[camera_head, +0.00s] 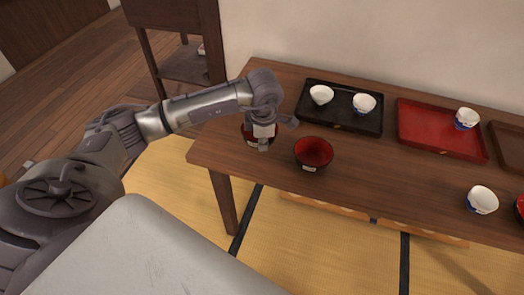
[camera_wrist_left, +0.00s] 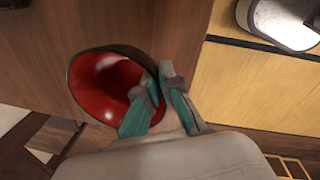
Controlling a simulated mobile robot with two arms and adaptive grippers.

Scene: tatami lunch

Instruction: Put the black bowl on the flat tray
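A black bowl (camera_head: 250,140) with a red inside is at the left end of the low table, partly hidden by my left gripper. It also shows in the left wrist view (camera_wrist_left: 100,85). My left gripper (camera_head: 266,142) is at its right side. In the left wrist view its fingers (camera_wrist_left: 157,90) are close together at the bowl's rim, one over the inside and one outside, and look shut on the rim. A black tray (camera_head: 340,117) holds two white cups, a red tray (camera_head: 440,135) holds one, and a brown tray (camera_head: 508,148) is cut off at right. Which is flat is unclear.
A second black bowl (camera_head: 313,153) with a red inside and white mark stands just right of my gripper. A white-and-blue cup (camera_head: 482,200) stands near the front right. The table (camera_head: 390,175) is bare between this bowl and that cup. A wall runs behind.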

